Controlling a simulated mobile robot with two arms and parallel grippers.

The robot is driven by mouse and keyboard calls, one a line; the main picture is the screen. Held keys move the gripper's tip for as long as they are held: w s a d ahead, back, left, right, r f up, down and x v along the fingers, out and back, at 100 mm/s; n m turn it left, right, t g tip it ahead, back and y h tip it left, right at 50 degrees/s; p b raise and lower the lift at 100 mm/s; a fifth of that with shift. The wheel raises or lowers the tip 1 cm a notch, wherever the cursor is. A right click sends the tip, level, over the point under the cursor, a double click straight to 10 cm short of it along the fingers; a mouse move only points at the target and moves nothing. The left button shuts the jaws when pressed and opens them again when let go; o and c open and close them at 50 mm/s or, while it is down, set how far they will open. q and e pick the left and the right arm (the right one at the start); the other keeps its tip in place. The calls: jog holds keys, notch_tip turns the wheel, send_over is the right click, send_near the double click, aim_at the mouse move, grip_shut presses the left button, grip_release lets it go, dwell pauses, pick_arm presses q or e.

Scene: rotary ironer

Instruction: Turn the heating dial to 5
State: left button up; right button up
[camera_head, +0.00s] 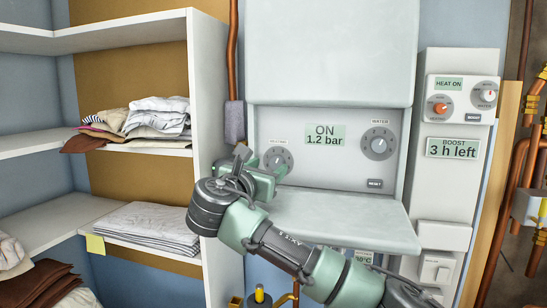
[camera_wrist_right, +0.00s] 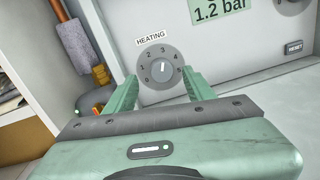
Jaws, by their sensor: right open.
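The HEATING dial (camera_wrist_right: 159,75) is a round grey knob on the boiler's pale front panel, with numbers around its ring. In the right wrist view its white pointer mark stands nearly upright, towards the 3 at the top. In the head view the dial (camera_head: 277,157) is partly covered by my right gripper (camera_head: 279,172). In the wrist view my right gripper (camera_wrist_right: 160,80) is open, with one green finger to each side of the dial's lower part. Whether the fingers touch the knob cannot be told. My left gripper is not in view.
A display reading ON, 1.2 bar (camera_head: 325,135), a WATER dial (camera_head: 378,144) and a RESET button (camera_head: 375,183) share the panel. A ledge (camera_head: 350,225) juts out below. Shelves with folded cloth (camera_head: 150,225) stand left; a HEAT ON control box (camera_head: 462,100) hangs right.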

aim_at(277, 162)
jog(key=p+x, duration=0.1)
jog(key=x, duration=0.2)
jog(key=shift+w+d, duration=0.25)
jog(key=shift+w+f, duration=0.1)
jog(key=shift+w, duration=0.15)
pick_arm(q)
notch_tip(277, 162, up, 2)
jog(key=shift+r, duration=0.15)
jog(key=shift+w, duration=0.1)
pick_arm(e)
jog(key=shift+s, duration=0.1)
grip_shut()
jog(key=shift+f+m+b, duration=0.15)
jog(key=shift+m+b, duration=0.9)
jog(key=shift+m, duration=0.35)
jog(key=m+b, duration=0.2)
jog(key=m, duration=0.1)
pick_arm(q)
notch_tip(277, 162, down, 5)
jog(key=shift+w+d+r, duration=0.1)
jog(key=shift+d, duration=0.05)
pick_arm(e)
jog(key=shift+d+m, duration=0.1)
jog(key=shift+m, duration=0.3)
pick_arm(q)
jog(key=shift+b, duration=0.3)
pick_arm(e)
jog(key=shift+r, duration=0.25)
